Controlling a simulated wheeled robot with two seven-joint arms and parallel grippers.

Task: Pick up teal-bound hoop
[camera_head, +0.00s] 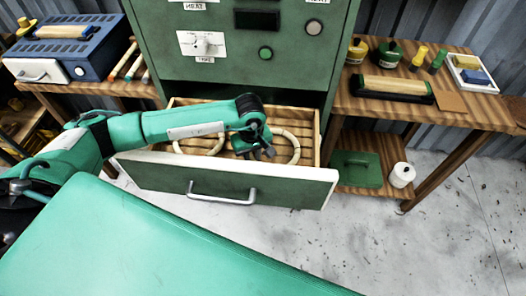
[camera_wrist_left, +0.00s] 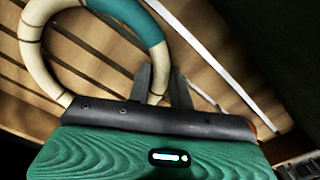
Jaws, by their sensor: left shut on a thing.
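The teal-bound hoop is a pale rattan ring (camera_wrist_left: 32,62) with dark joint marks and a teal wrapped section (camera_wrist_left: 140,18) in the left wrist view. In the head view a pale hoop (camera_head: 296,147) shows in the open drawer, partly hidden by my left gripper (camera_head: 262,152). My left gripper reaches down into the drawer. In the left wrist view its fingers (camera_wrist_left: 160,82) stand on either side of the hoop's rim, close by the teal section, and are shut on it. The hoop appears low, near the slatted drawer floor. My right gripper is not in view.
A second pale hoop (camera_head: 205,146) lies in the left of the drawer. The drawer front (camera_head: 225,183) with its handle stands out from the green cabinet (camera_head: 245,70). Wooden benches (camera_head: 455,105) stand on both sides. The grey floor at right is open.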

